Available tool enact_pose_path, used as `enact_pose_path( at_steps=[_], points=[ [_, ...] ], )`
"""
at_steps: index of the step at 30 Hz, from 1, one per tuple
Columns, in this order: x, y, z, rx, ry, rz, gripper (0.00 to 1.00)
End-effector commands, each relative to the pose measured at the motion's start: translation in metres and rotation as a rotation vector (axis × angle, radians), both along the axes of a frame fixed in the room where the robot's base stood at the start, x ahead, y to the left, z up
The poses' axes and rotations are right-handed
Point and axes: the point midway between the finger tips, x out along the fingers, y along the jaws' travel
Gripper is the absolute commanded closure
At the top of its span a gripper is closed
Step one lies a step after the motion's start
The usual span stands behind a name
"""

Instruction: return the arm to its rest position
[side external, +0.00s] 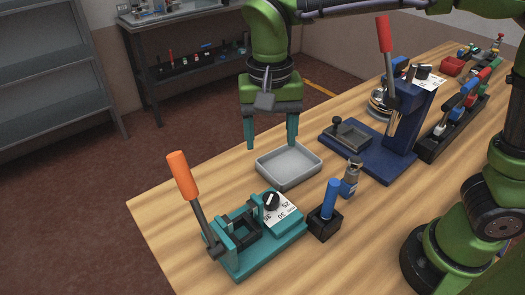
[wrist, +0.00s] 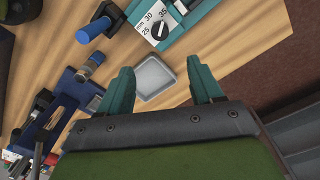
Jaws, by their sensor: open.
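My gripper (side external: 271,137) is open and empty. In the side external view it hangs above the far edge of the wooden table, just behind and above a shallow grey tray (side external: 289,166). In the wrist view my gripper's two teal fingers (wrist: 164,88) are spread apart. The grey tray (wrist: 154,78) shows between and beyond them, and it looks empty. My arm is green and reaches in from the upper right of the side external view.
A teal device with an orange lever (side external: 262,238) stands at the table's near left. A blue press with a red lever (side external: 378,155) stands right of the tray. A blue-handled tool in a black block (side external: 326,222) and a small metal bottle (side external: 350,179) stand between them. A black rack (side external: 452,130) lies farther right.

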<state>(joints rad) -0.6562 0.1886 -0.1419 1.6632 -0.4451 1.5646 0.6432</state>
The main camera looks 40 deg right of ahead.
Motion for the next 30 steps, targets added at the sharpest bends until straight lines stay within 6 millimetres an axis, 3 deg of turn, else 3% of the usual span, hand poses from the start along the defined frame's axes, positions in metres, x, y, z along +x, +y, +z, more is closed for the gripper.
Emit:
enact_pose_path(
  at_steps=[12, 17, 23, 30],
  points=[
    [0.0, 0.0, 0.004, 0.001, 0.0, 0.007, 0.35],
    [-0.002, 0.002, -0.009, 0.024, -0.021, 0.161, 0.35],
    [-0.025, -0.038, -0.004, 0.14, -0.15, 0.342, 0.35],
    [-0.063, -0.103, 0.006, 0.192, -0.417, 0.394, 0.35]
  ],
)
